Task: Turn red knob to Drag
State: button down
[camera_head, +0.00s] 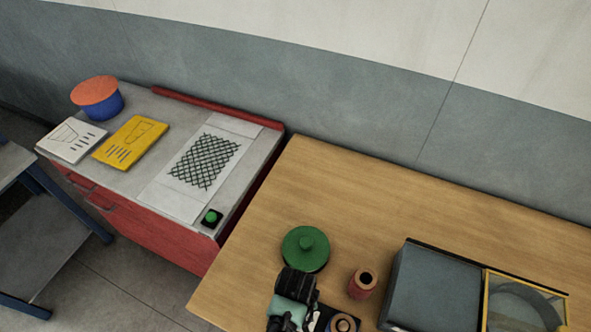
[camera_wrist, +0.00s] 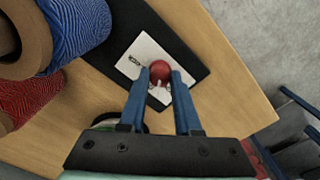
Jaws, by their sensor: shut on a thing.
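The red knob (camera_wrist: 160,68) shows in the wrist view as a round red ball over a white plate (camera_wrist: 148,48) with small dark markings, set on a black base (camera_wrist: 188,50). My gripper (camera_wrist: 160,78) has its two blue fingers on either side of the knob, shut on it. The markings are too small to read, and the fingers cover part of the plate. I cannot tell which mark the knob points to. In the head view my gripper (camera_head: 290,310) is at the bottom edge, by the green disc, and the knob is hidden there.
On the wooden table (camera_head: 400,205) stand a green disc (camera_head: 305,250), a red spool (camera_head: 361,285) and a grey box (camera_head: 432,285) beside a yellow-framed case (camera_head: 525,300). Large blue (camera_wrist: 80,25) and red (camera_wrist: 28,100) twine spools are close on the wrist view's left. The table's back is clear.

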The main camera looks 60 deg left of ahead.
jog(key=m+p, duration=0.1)
jog(key=m, duration=0.4)
jog(key=shift+m+p, duration=0.35)
jog(key=shift+m, duration=0.05)
dwell(0.4)
jog(key=c, duration=0.6)
grip_release()
notch_tip(320, 180, up, 13)
jog(key=b, duration=0.1)
dwell(0.4)
